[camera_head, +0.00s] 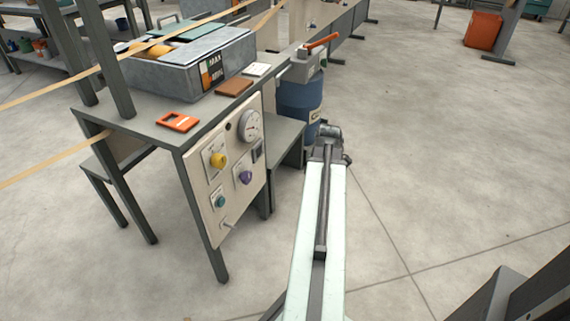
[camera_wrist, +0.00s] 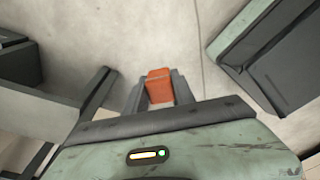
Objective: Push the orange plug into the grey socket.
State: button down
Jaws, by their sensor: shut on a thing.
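The orange plug (camera_wrist: 159,86) is between the two grey fingers of my gripper (camera_wrist: 157,88) in the wrist view. The fingers are shut on it, with pale floor behind it. In the head view my arm reaches forward from the bottom to a grey wrist just right of the blue drum. There I cannot make out the fingers or the plug. I cannot pick out the grey socket for certain in either view.
A workbench (camera_head: 150,108) with a gauge panel (camera_head: 226,178) stands left of my arm. A blue drum (camera_head: 300,97) with an orange-handled lever (camera_head: 318,42) stands beyond it. In the wrist view a dark-edged grey block (camera_wrist: 262,42) lies upper right. Open floor lies right.

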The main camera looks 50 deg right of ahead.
jog(key=w+f+m+t+y+b, duration=0.25)
jog(key=w+f+b, duration=0.2)
jog(key=w, duration=0.25)
jog(key=m+t+b, duration=0.5)
jog(key=t+b, duration=0.7)
jog(key=t, duration=0.2)
send_near(259, 152)
jog(key=shift+s+d+f+y, duration=0.15)
jog(key=shift+s+d+y, duration=0.1)
jog(key=shift+d+y, duration=0.2)
jog(key=shift+w+a, duration=0.1)
jog(key=shift+x, duration=2.85)
jog(key=shift+w+a, duration=0.1)
jog(key=shift+w, duration=0.35)
jog(key=c, duration=1)
grip_release()
jog(key=shift+o, duration=0.2)
